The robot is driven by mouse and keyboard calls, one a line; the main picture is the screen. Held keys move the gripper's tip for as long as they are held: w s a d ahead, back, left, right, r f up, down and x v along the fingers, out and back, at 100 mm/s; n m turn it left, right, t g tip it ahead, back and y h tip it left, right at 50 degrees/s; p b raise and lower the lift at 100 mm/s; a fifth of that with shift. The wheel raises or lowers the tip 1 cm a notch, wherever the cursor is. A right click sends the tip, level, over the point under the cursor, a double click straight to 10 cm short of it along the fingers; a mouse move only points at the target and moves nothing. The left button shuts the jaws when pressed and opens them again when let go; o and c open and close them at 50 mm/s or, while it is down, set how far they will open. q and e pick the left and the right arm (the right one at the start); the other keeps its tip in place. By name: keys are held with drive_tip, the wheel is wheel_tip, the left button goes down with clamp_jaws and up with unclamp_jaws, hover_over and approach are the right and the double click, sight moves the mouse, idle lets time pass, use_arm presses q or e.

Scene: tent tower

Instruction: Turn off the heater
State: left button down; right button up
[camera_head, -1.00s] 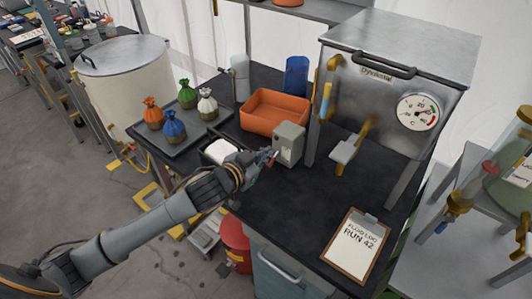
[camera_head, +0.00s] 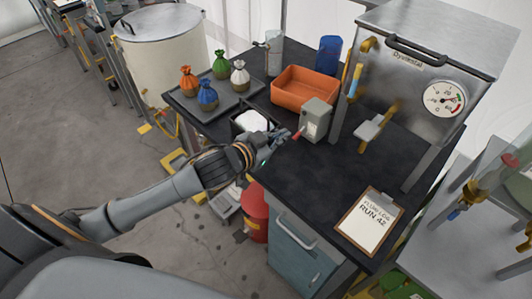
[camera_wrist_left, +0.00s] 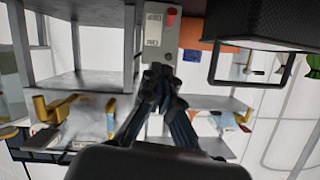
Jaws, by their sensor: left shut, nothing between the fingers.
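A small grey control box (camera_head: 316,121) with a red-tipped lever (camera_head: 297,135) stands on the black bench by the leg of a steel heater cabinet (camera_head: 430,75) with a round gauge. The lever points out toward my left gripper. My left gripper (camera_head: 286,137) is shut and empty, just left of the lever; contact cannot be told. In the left wrist view the shut fingertips (camera_wrist_left: 160,72) are in front of the labelled box (camera_wrist_left: 153,35), and the red knob (camera_wrist_left: 171,16) shows near the top, clear of them. My right gripper is not in view.
An orange tray (camera_head: 303,92) and a dark bin with white contents (camera_head: 250,122) stand close by. Several coloured sacks sit on a grey tray (camera_head: 215,112). A clipboard (camera_head: 370,222) lies at the front right. The black bench middle (camera_head: 310,175) is clear.

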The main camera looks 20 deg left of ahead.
use_arm(q)
drive_tip(key=s, duration=0.1)
drive_tip(key=s+a+f+b, duration=0.1)
drive_tip(key=s, duration=0.2)
drive_tip(key=shift+s+a+f, duration=0.25)
drive_tip(key=shift+s+a, duration=0.1)
drive_tip(key=shift+a, duration=0.05)
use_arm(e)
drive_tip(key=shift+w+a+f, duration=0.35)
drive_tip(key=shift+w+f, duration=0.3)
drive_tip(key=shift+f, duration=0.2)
